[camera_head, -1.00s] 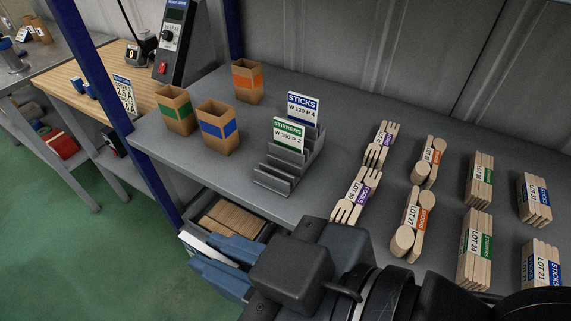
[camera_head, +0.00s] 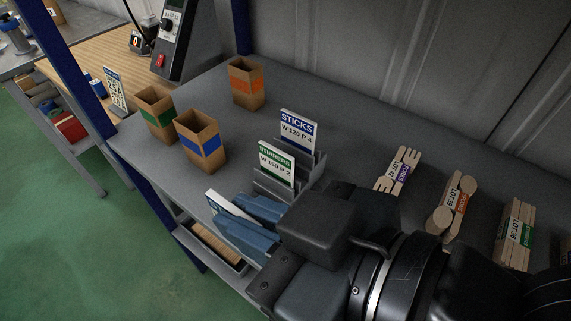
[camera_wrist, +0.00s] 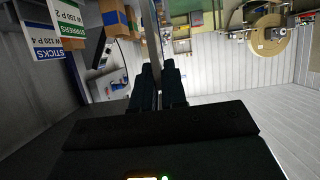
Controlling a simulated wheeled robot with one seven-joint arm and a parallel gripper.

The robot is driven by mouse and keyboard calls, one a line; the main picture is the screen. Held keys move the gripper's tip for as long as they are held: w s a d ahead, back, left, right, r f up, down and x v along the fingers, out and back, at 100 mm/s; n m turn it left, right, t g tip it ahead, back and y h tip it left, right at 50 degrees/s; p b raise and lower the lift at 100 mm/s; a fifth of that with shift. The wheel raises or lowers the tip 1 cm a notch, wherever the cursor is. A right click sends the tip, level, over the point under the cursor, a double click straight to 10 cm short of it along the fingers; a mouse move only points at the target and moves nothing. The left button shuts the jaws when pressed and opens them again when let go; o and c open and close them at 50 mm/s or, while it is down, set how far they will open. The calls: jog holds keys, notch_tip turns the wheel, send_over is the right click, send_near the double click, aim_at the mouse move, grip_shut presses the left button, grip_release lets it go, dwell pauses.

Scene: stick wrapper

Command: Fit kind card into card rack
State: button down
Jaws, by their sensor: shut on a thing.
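The card rack (camera_head: 317,172) is grey and stepped and stands on the grey shelf. Its back step holds a blue-topped STICKS card (camera_head: 298,130) and a nearer step a green-topped STIRRERS card (camera_head: 276,163); the front of the rack is partly hidden by my gripper. My gripper (camera_head: 238,222), with blue fingers, is shut on a white kind card (camera_head: 222,203), tilted, at the shelf's front edge, left of and in front of the rack. The card's print is not readable. In the wrist view the held card (camera_wrist: 151,30) shows edge-on between the fingers.
Three brown boxes with green (camera_head: 157,113), blue (camera_head: 201,141) and orange (camera_head: 246,83) bands stand left of and behind the rack. Bundles of forks (camera_head: 397,172), spoons (camera_head: 452,205) and stirrers (camera_head: 514,235) lie to the right. A bin of sticks (camera_head: 212,243) sits below the shelf edge.

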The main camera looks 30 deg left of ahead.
jog(key=shift+w+a+f, duration=1)
jog(key=shift+w+f, duration=0.45)
jog(key=shift+f, duration=0.3)
jog(key=shift+w+a+f, duration=1.05)
jog(key=shift+w+f, duration=0.35)
jog(key=shift+f, duration=0.3)
jog(key=shift+w+a+f, duration=1)
jog(key=shift+w+f, duration=0.45)
jog(key=shift+f, duration=0.3)
jog(key=shift+f, duration=0.15)
jog(key=c, duration=1.2)
grip_release()
jog(key=shift+o, duration=0.2)
